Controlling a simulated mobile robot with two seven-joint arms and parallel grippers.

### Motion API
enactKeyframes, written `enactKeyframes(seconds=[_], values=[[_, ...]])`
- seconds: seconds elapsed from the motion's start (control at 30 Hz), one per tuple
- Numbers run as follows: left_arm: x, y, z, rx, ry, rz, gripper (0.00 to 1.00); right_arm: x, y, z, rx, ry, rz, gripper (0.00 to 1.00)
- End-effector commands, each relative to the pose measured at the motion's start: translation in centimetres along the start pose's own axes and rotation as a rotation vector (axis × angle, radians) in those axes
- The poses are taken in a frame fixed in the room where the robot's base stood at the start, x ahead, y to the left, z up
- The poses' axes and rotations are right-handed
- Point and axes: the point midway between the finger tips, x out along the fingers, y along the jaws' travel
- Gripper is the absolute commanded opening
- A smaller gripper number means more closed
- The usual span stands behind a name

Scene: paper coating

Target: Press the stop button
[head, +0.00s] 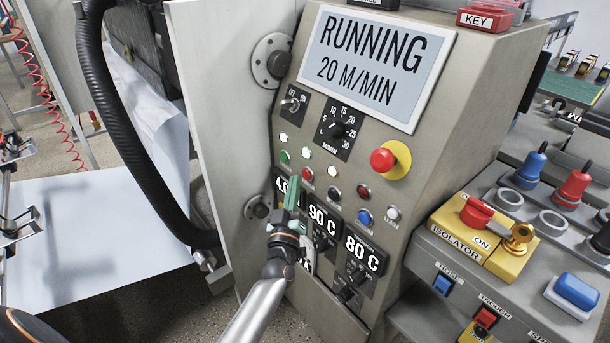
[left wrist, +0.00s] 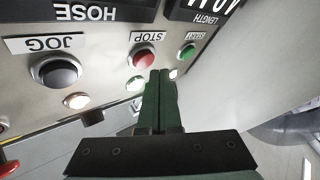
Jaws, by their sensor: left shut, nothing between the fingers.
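The stop button (head: 307,174) is a small round red button on the sloped grey control panel, below a lit lamp. In the left wrist view the red button (left wrist: 143,58) shows upside down with its STOP label (left wrist: 147,37). My left gripper (head: 293,181) is shut and empty, its green fingers pointing at the panel just left of and below the stop button in the head view. In the left wrist view its fingertips (left wrist: 160,73) overlap the button's edge. I cannot tell whether they touch it. My right gripper is not in view.
A green button (head: 285,156) sits left of the stop button and a black jog button (head: 335,192) right of it. A red mushroom button on a yellow base (head: 394,160) stands out further right. The display (head: 375,65) reads RUNNING, 20 M/MIN. A black hose (head: 130,130) hangs at left.

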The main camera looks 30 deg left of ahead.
Motion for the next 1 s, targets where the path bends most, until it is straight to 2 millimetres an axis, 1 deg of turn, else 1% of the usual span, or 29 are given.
enactKeyframes(seconds=[0.47, 0.73, 1.0], values=[[0.02, 0.01, 0.01, 0.000, 0.000, 0.000, 0.00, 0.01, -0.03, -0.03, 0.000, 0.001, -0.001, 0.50], [0.56, 0.42, 0.41, -0.001, 0.000, 0.000, 0.00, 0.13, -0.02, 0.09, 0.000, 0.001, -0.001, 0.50], [0.60, 0.44, 0.44, 0.000, 0.000, 0.000, 0.00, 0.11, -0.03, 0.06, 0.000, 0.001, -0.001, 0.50]])
